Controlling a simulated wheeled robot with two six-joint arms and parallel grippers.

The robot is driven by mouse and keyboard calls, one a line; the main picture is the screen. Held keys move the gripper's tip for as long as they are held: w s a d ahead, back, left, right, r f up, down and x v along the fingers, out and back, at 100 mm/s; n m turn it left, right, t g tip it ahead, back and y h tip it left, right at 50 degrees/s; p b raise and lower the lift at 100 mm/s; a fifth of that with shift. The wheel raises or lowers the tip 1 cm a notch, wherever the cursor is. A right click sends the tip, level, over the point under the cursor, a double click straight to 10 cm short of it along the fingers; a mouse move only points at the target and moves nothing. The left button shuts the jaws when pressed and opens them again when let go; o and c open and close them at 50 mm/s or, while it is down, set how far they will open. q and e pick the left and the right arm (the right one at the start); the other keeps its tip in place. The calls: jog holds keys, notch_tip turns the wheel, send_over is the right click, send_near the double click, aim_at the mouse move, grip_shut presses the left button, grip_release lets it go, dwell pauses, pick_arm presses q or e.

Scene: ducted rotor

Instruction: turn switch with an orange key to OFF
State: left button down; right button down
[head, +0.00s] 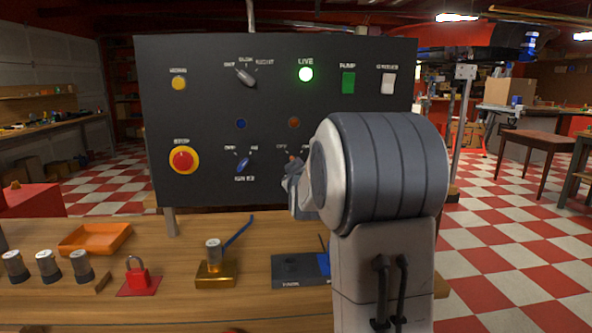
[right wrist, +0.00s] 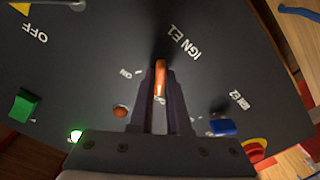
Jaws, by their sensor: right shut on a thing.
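The orange key (head: 292,158) sits in a switch low on the dark upright panel, with an OFF label at its upper left in the head view. It also shows in the right wrist view (right wrist: 160,76), between the fingertips, with labels ON and IGN E1 nearby. My right gripper (right wrist: 160,92) is shut on the orange key. In the head view my right gripper (head: 290,183) reaches the panel and my arm hides part of the switch labels. I cannot tell exactly which mark the key points at. My left gripper is not in view.
A blue key switch (head: 243,165) marked IGN E2 and a red stop button (head: 183,160) are left of the orange key. A green LIVE lamp (head: 306,74) is lit above. A red padlock (head: 137,273) and an orange tray (head: 95,239) are on the wooden bench.

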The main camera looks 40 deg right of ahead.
jog(key=shift+f+n, duration=0.1)
jog(key=shift+n, duration=0.5)
jog(key=c, duration=0.9)
grip_release()
jog(key=v, duration=1)
jog(key=shift+s+a, duration=0.15)
jog(key=shift+s, duration=0.05)
